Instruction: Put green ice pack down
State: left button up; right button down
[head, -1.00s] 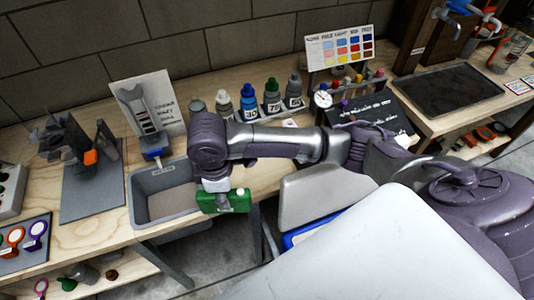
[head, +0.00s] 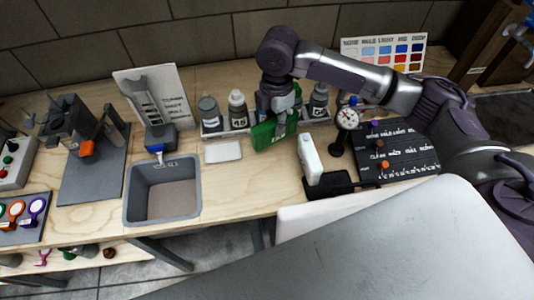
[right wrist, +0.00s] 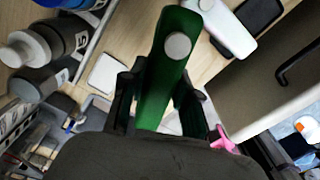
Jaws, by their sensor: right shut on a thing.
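The green ice pack (head: 275,131) is a flat green block with a round white cap, seen from above in the right wrist view (right wrist: 165,75). My right gripper (head: 278,108) is shut on it, with one finger on each side of it in the right wrist view (right wrist: 158,98). The pack is upright over the bench, close in front of the bottle row; whether its lower edge touches the bench I cannot tell. My left gripper is not in view.
A white pad (head: 223,151) lies to the left and a white bottle-like block (head: 310,160) stands to the right. Bottles (head: 238,110) stand behind. A grey bin (head: 129,205) is set in the bench further left. A dial gauge (head: 347,120) stands at right.

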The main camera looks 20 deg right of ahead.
jog(key=a+f+p, duration=0.1)
jog(key=a+f, duration=0.2)
jog(key=s+a+f+p, duration=0.1)
jog(key=a+f, duration=0.2)
jog(key=a, duration=0.1)
jog(key=a+f+p, duration=0.1)
jog(key=a+f, duration=0.2)
jog(key=a, duration=0.1)
jog(key=shift+s+a, duration=0.1)
jog(key=shift+s, duration=0.3)
jog(key=shift+f, duration=0.5)
jog(key=c, duration=0.8)
grip_release()
jog(key=shift+c, duration=0.2)
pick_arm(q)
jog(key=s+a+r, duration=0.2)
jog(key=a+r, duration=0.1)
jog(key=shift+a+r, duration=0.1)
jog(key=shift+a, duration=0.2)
pick_arm(e)
jog(key=shift+r, duration=0.1)
